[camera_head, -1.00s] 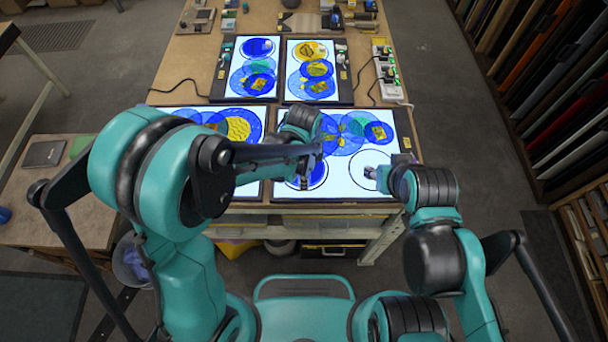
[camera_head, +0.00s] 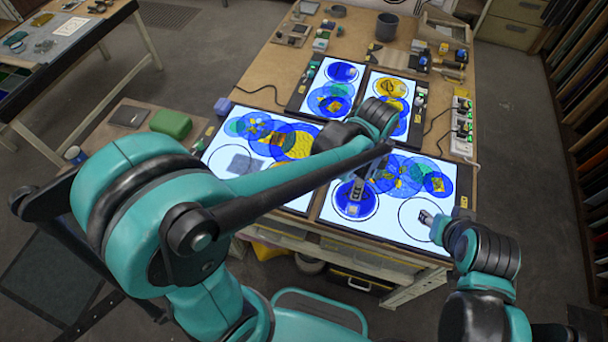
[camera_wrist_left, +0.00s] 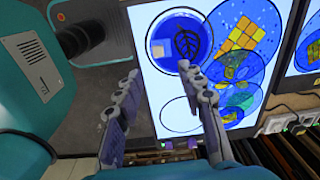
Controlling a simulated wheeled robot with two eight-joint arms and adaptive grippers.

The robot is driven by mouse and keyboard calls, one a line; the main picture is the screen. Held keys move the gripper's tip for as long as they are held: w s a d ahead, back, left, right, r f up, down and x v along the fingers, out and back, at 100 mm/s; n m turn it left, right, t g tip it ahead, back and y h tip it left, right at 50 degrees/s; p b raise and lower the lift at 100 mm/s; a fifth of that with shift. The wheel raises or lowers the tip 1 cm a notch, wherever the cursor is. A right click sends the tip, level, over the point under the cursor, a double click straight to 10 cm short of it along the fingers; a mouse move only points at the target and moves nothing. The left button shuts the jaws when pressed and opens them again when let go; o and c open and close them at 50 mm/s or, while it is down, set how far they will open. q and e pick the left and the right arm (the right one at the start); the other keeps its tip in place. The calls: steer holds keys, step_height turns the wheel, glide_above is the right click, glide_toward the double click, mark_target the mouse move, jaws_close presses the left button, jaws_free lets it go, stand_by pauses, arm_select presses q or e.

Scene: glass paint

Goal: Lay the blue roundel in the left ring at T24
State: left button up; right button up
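A blue roundel (camera_head: 345,203) lies in the left ring of the front right light panel (camera_head: 385,226). In the left wrist view the roundel (camera_wrist_left: 200,58) is a deep blue disc with a dark leaf drawing and a pale square patch. It looks flat and within the ring outline. My left gripper (camera_head: 355,192) is above this ring in the head view.
Overlapping blue, teal and yellow discs (camera_head: 412,177) cover the back of this panel. Another front panel (camera_head: 225,163) and two smaller panels (camera_head: 318,77) hold more discs. A power strip (camera_head: 461,125) stands at the right edge. My left arm hides part of the panels.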

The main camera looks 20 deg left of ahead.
arm_select(q)
steer(key=s+a+r+n+t, duration=0.3)
steer(key=a+n, duration=0.5)
steer(key=s+a+r+n+t, duration=0.3)
steer(key=s+a+n, duration=0.1)
steer(key=a+n, duration=0.5)
steer(key=shift+s+r+t, duration=0.25)
steer(key=shift+t, duration=0.15)
